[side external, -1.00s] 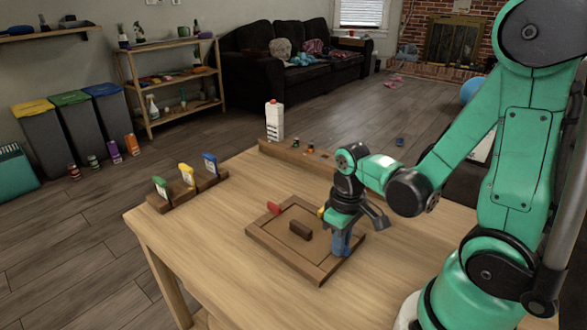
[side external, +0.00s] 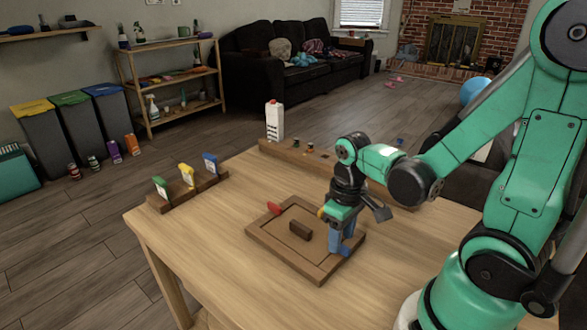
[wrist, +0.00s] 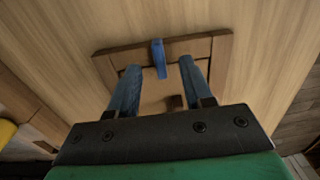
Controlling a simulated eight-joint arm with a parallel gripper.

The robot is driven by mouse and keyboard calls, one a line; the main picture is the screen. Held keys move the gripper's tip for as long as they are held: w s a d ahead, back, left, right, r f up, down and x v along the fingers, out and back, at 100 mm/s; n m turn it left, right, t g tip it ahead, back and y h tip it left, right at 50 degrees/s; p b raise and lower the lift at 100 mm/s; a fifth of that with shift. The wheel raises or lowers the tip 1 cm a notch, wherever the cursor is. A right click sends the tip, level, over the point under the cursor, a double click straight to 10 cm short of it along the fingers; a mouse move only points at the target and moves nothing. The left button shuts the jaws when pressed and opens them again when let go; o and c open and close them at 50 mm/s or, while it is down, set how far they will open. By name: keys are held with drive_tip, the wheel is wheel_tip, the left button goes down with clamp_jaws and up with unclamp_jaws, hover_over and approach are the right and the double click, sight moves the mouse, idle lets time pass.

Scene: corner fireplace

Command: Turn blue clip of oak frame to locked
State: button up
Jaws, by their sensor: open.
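The oak frame (side external: 270,246) lies flat on the table with a brown block (side external: 300,231) at its middle. The blue clip (wrist: 158,58) crosses the frame's rim in the wrist view and points in towards the panel. My gripper (wrist: 159,67) is open, pointing down, with one blue finger on each side of the clip and a visible gap to both. In the side view my gripper (side external: 341,243) is over the frame's right corner and mostly hides the clip. A red clip (side external: 274,209) is on the far left edge; a yellow clip (side external: 321,212) shows partly behind my gripper.
A wooden rack (side external: 190,190) with green, yellow and blue tags stands at the table's left. A long wooden block (side external: 295,152) with small items and a white carton (side external: 274,121) is at the back. The table's front left is clear.

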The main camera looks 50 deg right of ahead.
drive_tip(key=shift+r, duration=2.05)
drive_tip(key=w+a+r+t, duration=0.5)
drive_tip(key=r+t, duration=0.1)
drive_tip(key=t, duration=0.1)
drive_tip(key=shift+a+n, duration=0.2)
drive_tip(key=shift+n, duration=0.1)
drive_tip(key=shift+w, duration=0.1)
